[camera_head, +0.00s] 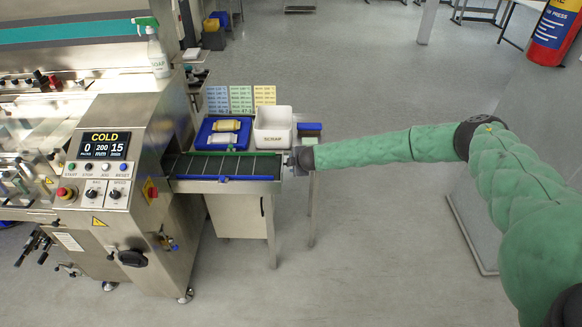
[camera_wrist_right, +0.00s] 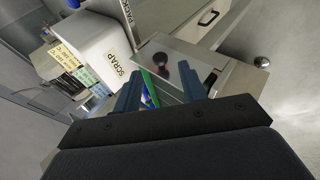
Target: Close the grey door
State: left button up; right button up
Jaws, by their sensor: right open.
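A grey door panel (camera_head: 238,216) with a dark upright handle at its right edge shows below the short conveyor in the head view. I cannot tell from this angle whether it stands slightly ajar. My right gripper (camera_head: 291,162) is at the conveyor's right end, above and to the right of this panel. In the wrist view the right gripper (camera_wrist_right: 158,92) is open, with its two blue fingers apart. A light grey panel (camera_wrist_right: 207,62) with a black knob shows just beyond them; I cannot tell whether it is the same door. My left gripper is not in view.
The conveyor (camera_head: 225,167) has green and blue rails. Behind it stand a blue tray (camera_head: 203,143) with packs and a white scrap bin (camera_head: 273,128). The wrapping machine (camera_head: 110,200) fills the left. Floor in front of the door panel is clear.

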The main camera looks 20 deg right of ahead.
jog(key=shift+b+v, duration=0.35)
jog(key=shift+v, duration=0.95)
jog(key=shift+a+f, duration=0.1)
